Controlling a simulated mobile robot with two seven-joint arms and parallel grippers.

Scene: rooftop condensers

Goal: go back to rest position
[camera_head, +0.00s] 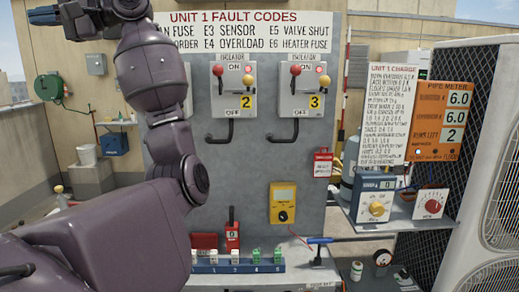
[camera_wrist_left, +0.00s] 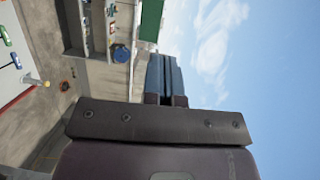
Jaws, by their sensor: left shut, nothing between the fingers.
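My left gripper (camera_head: 42,15) is at the top left of the head view, at the end of my raised purple arm. It points left, away from the grey panel, and is clear of everything. In the left wrist view its two dark fingers (camera_wrist_left: 166,80) are together with nothing between them, against sky and a distant wall. My right gripper is in neither view.
A grey panel (camera_head: 305,155) carries isolators 2 (camera_head: 234,90) and 3 (camera_head: 303,90) and a yellow meter (camera_head: 283,204). My left arm hides part of its left side. A shelf (camera_head: 400,222) with dials and a large condenser (camera_head: 490,150) stand right. Open air surrounds the gripper.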

